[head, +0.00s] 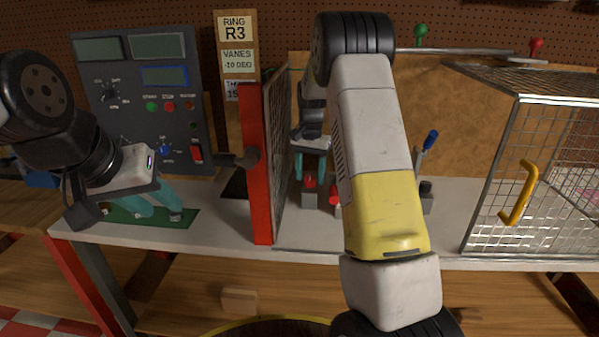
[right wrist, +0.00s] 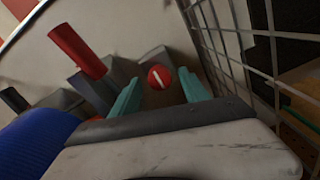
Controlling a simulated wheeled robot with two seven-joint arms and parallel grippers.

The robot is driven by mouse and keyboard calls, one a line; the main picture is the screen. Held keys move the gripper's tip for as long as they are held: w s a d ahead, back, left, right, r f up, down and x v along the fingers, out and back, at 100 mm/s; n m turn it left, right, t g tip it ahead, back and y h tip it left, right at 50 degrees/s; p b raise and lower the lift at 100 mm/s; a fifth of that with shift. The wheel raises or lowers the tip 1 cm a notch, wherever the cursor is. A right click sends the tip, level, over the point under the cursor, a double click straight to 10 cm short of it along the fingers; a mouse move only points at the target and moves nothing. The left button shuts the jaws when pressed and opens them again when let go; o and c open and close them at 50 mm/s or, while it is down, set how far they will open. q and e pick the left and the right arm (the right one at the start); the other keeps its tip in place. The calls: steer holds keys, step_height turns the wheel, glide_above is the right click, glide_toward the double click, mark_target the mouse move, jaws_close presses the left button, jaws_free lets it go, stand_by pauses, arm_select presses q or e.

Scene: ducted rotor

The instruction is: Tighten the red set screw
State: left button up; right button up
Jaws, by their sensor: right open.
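The red set screw (right wrist: 160,77) has a round red head with a white slot line. In the right wrist view it sits on a grey block, between the tips of my right gripper (right wrist: 160,92). The two teal fingers are apart, and I see no contact with the screw. In the head view my right gripper (head: 310,170) points down behind the mesh panel, just above small red parts; my own arm hides part of this area. My left gripper (head: 157,212) has its teal fingers apart, low over a green mat (head: 120,214), with nothing visible between them.
A red post with a mesh panel (head: 257,170) stands close left of my right gripper. A mesh cage door with a yellow handle (head: 518,192) is at the right. A red cylinder (right wrist: 78,50) stands near the screw. A control panel (head: 145,100) is behind my left arm.

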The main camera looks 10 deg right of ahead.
mark_target(310, 178)
step_height(310, 178, up, 7)
steer(key=shift+f, duration=0.1)
stand_by(0.4)
steer(key=s+a+r+n+t+y, duration=0.1)
steer(key=s+r+n+t, duration=0.1)
steer(key=s+r, duration=0.5)
steer(key=s+a+r+n+t+y, duration=0.1)
steer(key=s+r, duration=0.4)
steer(key=s, duration=0.5)
steer(key=s+a+n+t, duration=0.1)
steer(key=s+n, duration=0.1)
steer(key=s, duration=0.6)
steer(key=s+a+f+n+t, duration=0.1)
steer(key=s+n+t, duration=0.1)
steer(key=s, duration=0.6)
steer(key=shift+s+a+f, duration=0.2)
steer(key=shift+a, duration=0.15)
steer(key=shift+d, duration=0.1)
